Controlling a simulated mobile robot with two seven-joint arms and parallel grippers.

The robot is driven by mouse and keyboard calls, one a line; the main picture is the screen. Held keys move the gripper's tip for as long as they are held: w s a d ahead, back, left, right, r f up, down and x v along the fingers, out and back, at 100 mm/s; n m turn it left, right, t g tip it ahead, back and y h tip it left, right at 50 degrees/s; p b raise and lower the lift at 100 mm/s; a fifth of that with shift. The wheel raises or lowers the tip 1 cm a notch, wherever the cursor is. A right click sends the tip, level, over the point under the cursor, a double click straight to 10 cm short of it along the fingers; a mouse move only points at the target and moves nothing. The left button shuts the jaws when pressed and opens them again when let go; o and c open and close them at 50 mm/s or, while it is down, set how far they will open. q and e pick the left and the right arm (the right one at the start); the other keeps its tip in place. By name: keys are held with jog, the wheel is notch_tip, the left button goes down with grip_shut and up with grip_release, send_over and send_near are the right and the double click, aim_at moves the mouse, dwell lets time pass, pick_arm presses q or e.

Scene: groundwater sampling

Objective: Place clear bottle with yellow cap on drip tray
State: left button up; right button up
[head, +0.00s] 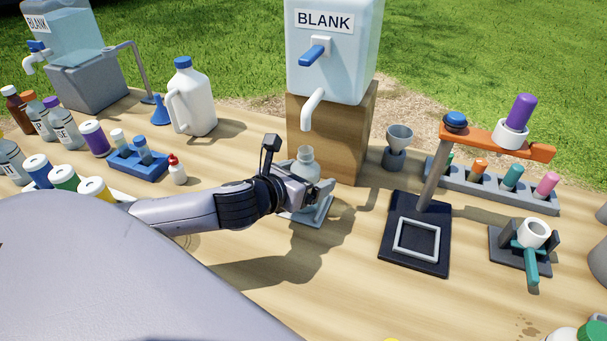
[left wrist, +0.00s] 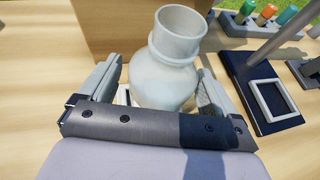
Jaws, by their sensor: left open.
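A clear bottle (head: 306,163) with an open, uncapped mouth stands upright at the drip tray (head: 322,215), under the spout of the middle BLANK tank. My left gripper (head: 316,188) is around the bottle's body, with its jaws open. In the left wrist view the bottle (left wrist: 165,75) stands between the two fingers (left wrist: 160,85), with a gap visible at least on the left side. The gripper hides the bottle's base and part of the tray. No yellow cap shows on the bottle. My right gripper is not in view.
The BLANK tank (head: 335,60) stands on a wooden block (head: 335,125) just behind the bottle. A black stand with an orange arm (head: 500,140) is to the right. A white jug (head: 192,100) and a blue rack (head: 138,162) are to the left. A small yellow thing (head: 390,339) shows at the bottom edge.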

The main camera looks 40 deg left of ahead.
pick_arm(q)
jog(key=shift+r, duration=0.2)
jog(key=p+v, duration=0.1)
jog(key=v, duration=1.1)
jog(key=shift+f, duration=0.1)
dwell(0.3)
